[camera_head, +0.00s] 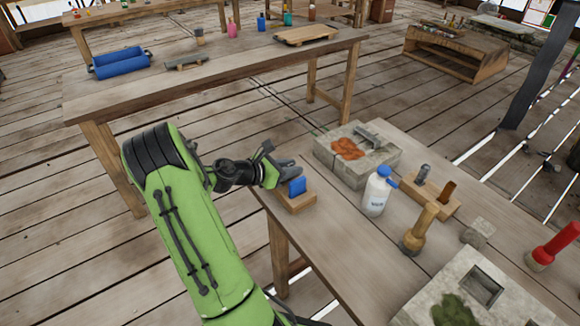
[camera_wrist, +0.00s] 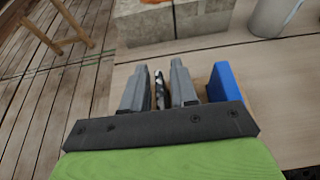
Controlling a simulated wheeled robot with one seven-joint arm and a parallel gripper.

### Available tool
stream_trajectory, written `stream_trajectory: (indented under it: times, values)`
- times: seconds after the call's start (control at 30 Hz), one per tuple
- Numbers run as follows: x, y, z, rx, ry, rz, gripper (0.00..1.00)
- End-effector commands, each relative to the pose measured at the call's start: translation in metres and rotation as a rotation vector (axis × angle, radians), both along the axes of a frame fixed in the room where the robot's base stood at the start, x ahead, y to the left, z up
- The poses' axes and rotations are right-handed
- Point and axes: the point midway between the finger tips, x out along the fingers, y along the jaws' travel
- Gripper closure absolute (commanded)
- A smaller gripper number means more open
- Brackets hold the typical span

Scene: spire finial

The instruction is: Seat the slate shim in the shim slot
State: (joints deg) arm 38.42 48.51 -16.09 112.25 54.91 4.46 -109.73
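My gripper (camera_head: 287,168) is low at the left end of the near table, at a small wooden holder (camera_head: 297,202). In the wrist view, its two grey fingers (camera_wrist: 159,75) stand apart on either side of a thin, dark, speckled piece (camera_wrist: 159,91), which looks like the slate shim. Narrow gaps show between that piece and the fingers. A blue piece (camera_head: 297,186) stands upright in the holder, and in the wrist view it is just right of the right finger (camera_wrist: 225,82). I cannot make out the shim slot for certain; a stone block with an orange patch (camera_head: 326,155) stands behind the holder.
A white bottle with a blue cap (camera_head: 376,192), a wooden-handled tool (camera_head: 420,232) and a wooden rack (camera_head: 445,204) stand to the right. A stone block with green moss and a square recess (camera_head: 520,302) is nearer. Bare tabletop (camera_head: 340,235) lies right of the holder.

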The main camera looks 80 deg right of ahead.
Motion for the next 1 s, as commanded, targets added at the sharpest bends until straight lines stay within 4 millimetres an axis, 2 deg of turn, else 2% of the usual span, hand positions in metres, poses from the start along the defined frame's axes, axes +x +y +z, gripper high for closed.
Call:
stream_trajectory:
  times: [0.47,0.6,0.8,1.0]
  values:
    - [0.000,0.000,-0.005,-0.003,-0.005,0.000,0.63]
    - [0.029,0.028,0.020,0.002,0.002,0.011,0.63]
    - [0.065,0.067,0.041,0.000,0.000,0.009,0.63]
    - [0.091,0.098,0.056,0.000,0.000,0.004,0.63]
